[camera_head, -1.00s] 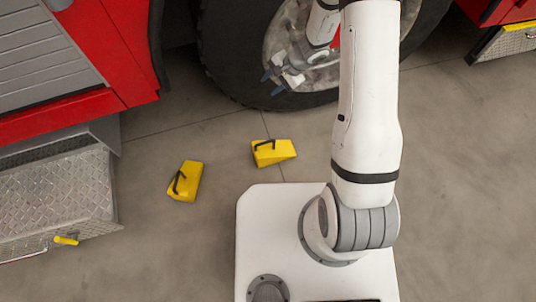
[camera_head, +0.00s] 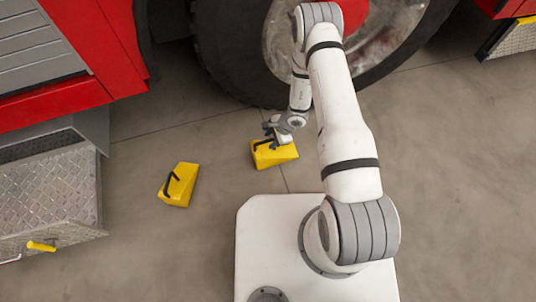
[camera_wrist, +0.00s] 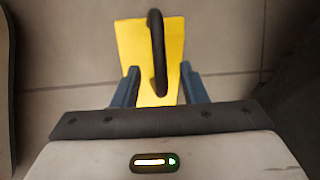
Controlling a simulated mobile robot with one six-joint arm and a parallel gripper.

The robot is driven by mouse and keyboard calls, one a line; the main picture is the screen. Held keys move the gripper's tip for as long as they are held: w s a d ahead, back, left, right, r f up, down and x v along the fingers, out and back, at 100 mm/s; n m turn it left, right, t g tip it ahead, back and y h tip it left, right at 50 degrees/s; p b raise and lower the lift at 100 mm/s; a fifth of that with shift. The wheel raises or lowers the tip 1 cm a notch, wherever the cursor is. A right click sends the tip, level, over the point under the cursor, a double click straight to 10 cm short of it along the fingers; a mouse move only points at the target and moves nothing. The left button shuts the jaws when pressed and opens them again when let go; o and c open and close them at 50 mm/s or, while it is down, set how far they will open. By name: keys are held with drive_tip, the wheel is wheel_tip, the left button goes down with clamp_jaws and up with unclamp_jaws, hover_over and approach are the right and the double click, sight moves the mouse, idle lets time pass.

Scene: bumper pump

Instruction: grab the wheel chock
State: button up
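Two yellow wheel chocks with black handles are on the floor. One chock (camera_head: 275,153) lies near the big tire, with my gripper (camera_head: 272,138) right over its handle end. The other chock (camera_head: 179,185) lies farther left, apart from my arm. In the wrist view, the near chock (camera_wrist: 143,42) is below my gripper (camera_wrist: 160,84). Its black handle (camera_wrist: 158,50) runs between the two blue fingers, which stand apart on either side of it. I cannot tell whether the fingers are down at handle height.
The large black tire (camera_head: 225,60) of the red truck (camera_head: 80,45) stands just behind the near chock. A metal tread-plate step (camera_head: 50,190) with a yellow handle (camera_head: 41,246) is at the left. The floor at the right is clear.

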sight(264, 157)
drive_tip(key=b+x, duration=0.1)
drive_tip(key=x, duration=0.3)
drive_tip(key=shift+d, duration=0.1)
drive_tip(key=shift+c, duration=0.3)
drive_tip(key=shift+s, duration=0.1)
clamp_jaws()
idle(0.8)
